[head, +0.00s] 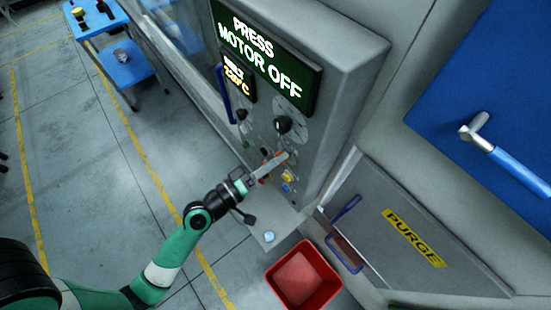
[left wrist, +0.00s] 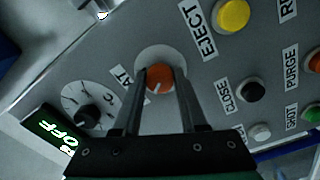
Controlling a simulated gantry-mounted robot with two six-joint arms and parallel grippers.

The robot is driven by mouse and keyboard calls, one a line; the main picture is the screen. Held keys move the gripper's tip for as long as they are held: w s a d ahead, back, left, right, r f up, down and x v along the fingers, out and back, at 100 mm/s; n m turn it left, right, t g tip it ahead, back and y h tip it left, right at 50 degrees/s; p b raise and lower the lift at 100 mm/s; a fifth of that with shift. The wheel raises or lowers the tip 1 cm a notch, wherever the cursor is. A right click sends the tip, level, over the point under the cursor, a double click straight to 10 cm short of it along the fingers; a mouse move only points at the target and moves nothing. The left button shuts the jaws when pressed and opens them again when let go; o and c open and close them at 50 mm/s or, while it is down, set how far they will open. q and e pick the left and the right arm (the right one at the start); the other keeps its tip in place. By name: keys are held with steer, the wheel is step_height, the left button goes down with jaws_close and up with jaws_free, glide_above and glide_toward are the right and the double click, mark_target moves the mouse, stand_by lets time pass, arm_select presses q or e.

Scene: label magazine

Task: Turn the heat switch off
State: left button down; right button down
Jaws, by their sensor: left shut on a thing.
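The heat switch (left wrist: 160,74) is an orange round knob on a pale disc, with a short white pointer mark. It shows in the left wrist view beside a label partly hidden by a finger, of which "AT" can be read. My left gripper (head: 279,160) reaches the control panel (head: 318,165) from the lower left in the head view. Its two fingers stand on either side of the orange knob and are shut on it. In the head view the gripper largely covers the knob. My right gripper is not in view.
A black dial (left wrist: 88,117) sits beside the switch. A yellow EJECT button (left wrist: 233,14) and a black CLOSE button (left wrist: 251,89) are close by. The display (head: 262,52) reads "PRESS MOTOR OFF". A red bin (head: 281,273) stands below, near a PURGE panel (head: 375,255).

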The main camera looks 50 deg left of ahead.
arm_select(q)
steer(key=shift+r, duration=0.1)
steer(key=shift+c, duration=2.2)
jaws_free()
steer(key=s+b, duration=0.5)
steer(key=s, duration=0.6)
steer(key=shift+s+f+b, duration=0.2)
steer(key=shift+s+b, duration=0.1)
steer(key=shift+s, duration=0.05)
steer(key=shift+a, duration=0.1)
